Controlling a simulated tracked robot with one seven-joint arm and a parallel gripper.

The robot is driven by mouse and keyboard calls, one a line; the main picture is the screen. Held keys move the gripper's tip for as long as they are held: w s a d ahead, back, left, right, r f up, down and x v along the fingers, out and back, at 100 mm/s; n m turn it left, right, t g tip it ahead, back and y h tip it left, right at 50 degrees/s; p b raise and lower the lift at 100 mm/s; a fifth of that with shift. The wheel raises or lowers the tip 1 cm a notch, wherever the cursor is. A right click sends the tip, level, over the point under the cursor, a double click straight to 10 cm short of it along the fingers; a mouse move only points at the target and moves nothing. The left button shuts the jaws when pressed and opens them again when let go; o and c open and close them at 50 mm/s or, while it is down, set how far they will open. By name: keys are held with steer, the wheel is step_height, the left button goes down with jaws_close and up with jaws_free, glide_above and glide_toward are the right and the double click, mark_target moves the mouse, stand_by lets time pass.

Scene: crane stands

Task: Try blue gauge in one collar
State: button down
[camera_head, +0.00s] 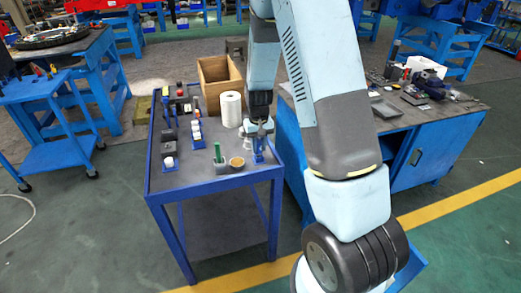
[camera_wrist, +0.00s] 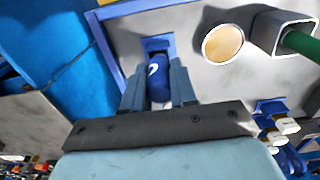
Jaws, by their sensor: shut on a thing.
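My gripper (camera_wrist: 159,92) is shut on the blue gauge (camera_wrist: 158,84), a blue cylinder with a white mark, seen between the fingers in the wrist view. A blue stand (camera_wrist: 157,43) shows just beyond the gauge; I cannot tell whether the gauge touches it. In the head view my gripper (camera_head: 258,133) is low over the front right of the cart top, above a blue stand (camera_head: 258,156).
A grey holder (camera_head: 221,167) with a green rod (camera_head: 218,152) and a round tan-topped item (camera_head: 237,162) stand left of my gripper. Dark items line the cart's left side.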

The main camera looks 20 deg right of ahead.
steer(key=shift+r, duration=2.7)
steer(key=shift+s, duration=0.1)
